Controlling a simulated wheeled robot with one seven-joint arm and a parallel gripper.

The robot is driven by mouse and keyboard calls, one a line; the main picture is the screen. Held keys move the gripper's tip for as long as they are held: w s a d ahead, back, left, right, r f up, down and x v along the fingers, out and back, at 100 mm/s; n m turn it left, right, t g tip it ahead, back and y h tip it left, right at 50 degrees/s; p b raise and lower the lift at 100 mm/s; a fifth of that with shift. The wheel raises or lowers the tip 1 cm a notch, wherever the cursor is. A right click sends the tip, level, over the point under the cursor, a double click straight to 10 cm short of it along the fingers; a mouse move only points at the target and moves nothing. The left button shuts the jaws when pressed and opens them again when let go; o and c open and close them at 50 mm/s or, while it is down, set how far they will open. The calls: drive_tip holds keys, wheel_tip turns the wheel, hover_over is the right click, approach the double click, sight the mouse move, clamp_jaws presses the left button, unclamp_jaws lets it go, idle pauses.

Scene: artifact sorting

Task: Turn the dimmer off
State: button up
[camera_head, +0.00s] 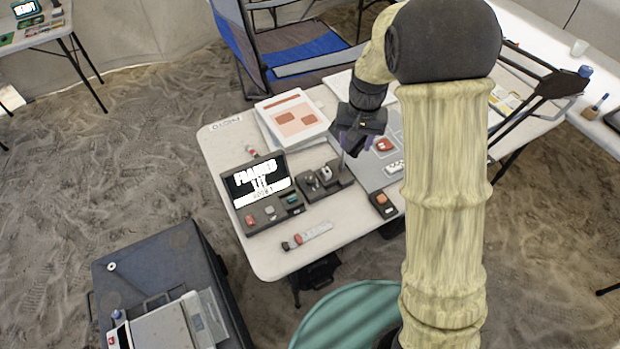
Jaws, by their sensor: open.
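A small dark control box (313,192) with light knobs on top lies on the white table, right of a lit screen unit. It may hold the dimmer, but the labels are too small to read. Another small dark unit (381,208) with an orange-red top part stands at the table's front edge, to the right. My gripper (350,147) hangs over the right end of the control box, pointing down, its jaws open. Whether the fingers touch the box is hard to tell. My arm hides part of the table to the right.
The screen unit (258,183) shows white text. A grey board (374,178) with a red piece lies behind the gripper. A blue chair (290,50) stands behind; a dark case (150,255) stands front left.

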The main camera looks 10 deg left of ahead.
drive_tip(key=b, duration=0.1)
hover_over(310, 179)
wheel_tip(310, 179, down, 8)
drive_tip(key=r, duration=0.1)
drive_tip(key=shift+f+n+g, duration=0.2)
drive_tip(key=shift+n+g, duration=0.2)
drive_tip(key=shift+f, duration=0.15)
wheel_tip(310, 179, down, 17)
drive_tip(key=p, duration=0.3)
drive_tip(key=shift+f, duration=0.1)
drive_tip(key=c, duration=1)
